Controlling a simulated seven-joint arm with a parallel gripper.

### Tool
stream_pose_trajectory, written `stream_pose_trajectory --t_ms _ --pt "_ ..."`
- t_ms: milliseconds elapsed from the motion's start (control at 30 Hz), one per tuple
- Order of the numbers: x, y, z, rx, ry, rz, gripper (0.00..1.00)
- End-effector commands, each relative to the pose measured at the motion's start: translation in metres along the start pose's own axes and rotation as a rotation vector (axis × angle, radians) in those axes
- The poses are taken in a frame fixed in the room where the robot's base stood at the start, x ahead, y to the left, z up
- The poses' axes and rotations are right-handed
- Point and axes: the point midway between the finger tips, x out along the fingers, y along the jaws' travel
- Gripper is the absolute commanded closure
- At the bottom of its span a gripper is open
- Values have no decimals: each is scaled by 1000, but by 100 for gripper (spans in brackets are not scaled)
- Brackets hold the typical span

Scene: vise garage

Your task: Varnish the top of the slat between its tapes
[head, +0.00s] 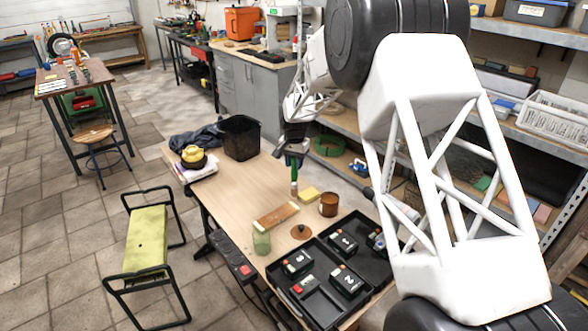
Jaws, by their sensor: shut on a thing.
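My gripper (294,158) is above the far part of the wooden table, shut on a brush with a green handle (294,172). The brush hangs upright, its pale lower end near the tabletop; I cannot tell whether it touches. The brown slat (275,216) lies flat nearer the camera, below the brush in the picture and apart from it. A pale tape (293,206) crosses its right end, and another pale band (259,225) shows at its left end. A brown tin (328,205) stands right of the slat; its contents are not clear.
A yellow block (308,193) lies beside the tin. A round brown lid (301,232) and a greenish jar (261,240) are near the slat. A black tray (316,288) with numbered boxes fills the near right. A black bin (240,138) stands at the far left; table between is clear.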

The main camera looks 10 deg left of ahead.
Motion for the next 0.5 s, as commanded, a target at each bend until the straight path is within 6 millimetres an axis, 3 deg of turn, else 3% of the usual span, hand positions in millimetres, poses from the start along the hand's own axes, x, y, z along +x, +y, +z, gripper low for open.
stream_pose_trajectory --t_ms 233,500 --pt "-21 0 0 0 1 -1 93" --pt "-26 0 0 0 0 0 93"
